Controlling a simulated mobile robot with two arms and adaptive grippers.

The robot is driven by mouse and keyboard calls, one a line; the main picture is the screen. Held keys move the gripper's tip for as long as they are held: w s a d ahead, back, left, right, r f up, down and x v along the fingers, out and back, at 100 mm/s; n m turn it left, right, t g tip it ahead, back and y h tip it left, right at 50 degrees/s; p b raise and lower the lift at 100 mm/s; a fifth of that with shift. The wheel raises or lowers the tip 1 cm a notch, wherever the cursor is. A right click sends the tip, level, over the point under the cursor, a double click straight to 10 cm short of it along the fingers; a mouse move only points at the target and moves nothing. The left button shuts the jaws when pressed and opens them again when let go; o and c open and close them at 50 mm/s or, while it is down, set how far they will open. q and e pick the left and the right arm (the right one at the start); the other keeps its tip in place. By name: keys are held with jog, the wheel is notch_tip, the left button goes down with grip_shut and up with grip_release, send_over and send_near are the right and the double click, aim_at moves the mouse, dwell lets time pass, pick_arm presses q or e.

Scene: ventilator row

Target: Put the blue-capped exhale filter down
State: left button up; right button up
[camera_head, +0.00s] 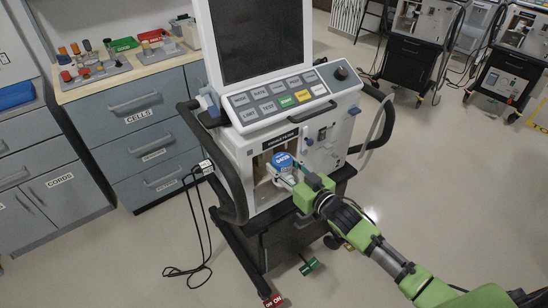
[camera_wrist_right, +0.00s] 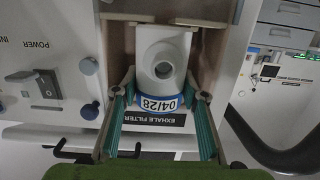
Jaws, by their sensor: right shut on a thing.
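The exhale filter (camera_head: 283,160) has a blue cap with a white date label and a white body. It is at the open compartment (camera_head: 261,172) in the front of the ventilator (camera_head: 240,150), under the black EXHALE FILTER sign. My right gripper (camera_head: 284,174) reaches in from the right and is shut on it. In the right wrist view, the filter (camera_wrist_right: 163,55) sits between the two teal-padded fingers of my right gripper (camera_wrist_right: 160,98), its label reading 04/28. I cannot tell whether it touches the compartment floor. My left gripper is not in view.
A drawer cabinet (camera_head: 150,130) on the left carries a wooden top with trays of small parts (camera_head: 92,72). Black handles flank the ventilator, and a black cable (camera_head: 205,235) hangs to the floor. Other ventilators (camera_head: 418,40) stand behind right. The floor at right is mostly clear.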

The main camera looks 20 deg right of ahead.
aim_at(288, 170)
jog(key=x, duration=0.4)
jog(key=shift+w+a+r, duration=0.15)
jog(key=shift+w+r, duration=0.15)
jog(key=shift+w, duration=0.1)
jog(key=shift+s+f, duration=0.1)
jog(key=shift+s, duration=0.05)
jog(key=o, duration=1.1)
jog(key=shift+f, duration=0.15)
jog(key=v, duration=1.2)
